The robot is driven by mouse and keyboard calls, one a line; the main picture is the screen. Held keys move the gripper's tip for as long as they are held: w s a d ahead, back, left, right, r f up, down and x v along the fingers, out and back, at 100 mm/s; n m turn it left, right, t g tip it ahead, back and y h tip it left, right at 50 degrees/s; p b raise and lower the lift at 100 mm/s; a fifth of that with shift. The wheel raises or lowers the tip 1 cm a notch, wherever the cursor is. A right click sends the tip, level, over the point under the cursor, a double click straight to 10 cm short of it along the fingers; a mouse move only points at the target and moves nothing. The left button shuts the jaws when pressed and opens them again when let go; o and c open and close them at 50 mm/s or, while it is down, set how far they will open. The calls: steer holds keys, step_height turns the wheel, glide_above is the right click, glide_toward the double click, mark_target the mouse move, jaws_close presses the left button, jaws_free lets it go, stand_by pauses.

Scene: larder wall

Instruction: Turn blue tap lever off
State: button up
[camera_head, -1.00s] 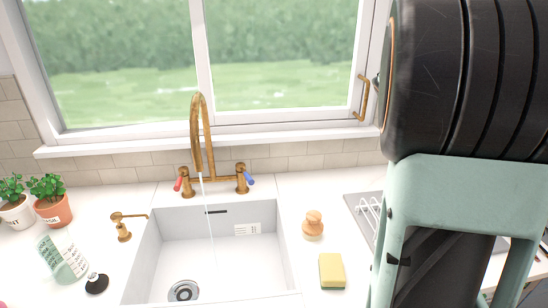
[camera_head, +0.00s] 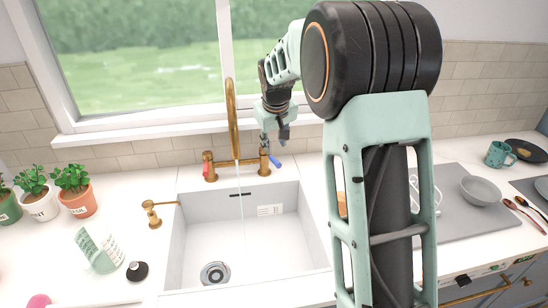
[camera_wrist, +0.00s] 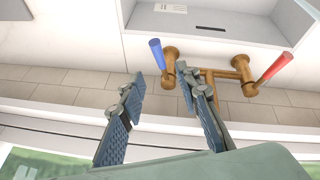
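The brass tap (camera_head: 232,125) stands behind the white sink, and a thin stream of water (camera_head: 241,205) runs from it. Its blue lever (camera_head: 275,161) is on the right and its red lever (camera_head: 207,156) on the left. The wrist view is upside down and shows the blue lever (camera_wrist: 157,53) and the red lever (camera_wrist: 273,68). My gripper (camera_head: 274,142) is just above the blue lever. In the wrist view my gripper (camera_wrist: 160,76) is open, with the blue lever just beyond and between its fingertips. I cannot tell whether they touch.
The window and its sill (camera_head: 130,130) are close behind the tap. A brass soap dispenser (camera_head: 152,213) stands left of the sink (camera_head: 320,255). Potted herbs (camera_head: 74,190) stand farther left. My arm hides part of the counter on the right, near the grey drying mat (camera_head: 455,235).

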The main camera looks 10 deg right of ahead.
mark_target(275, 160)
steer(key=p+x, duration=0.1)
steer(key=x, duration=0.9)
steer(key=shift+d+p, duration=0.2)
steer(key=shift+p, duration=0.15)
jaws_close()
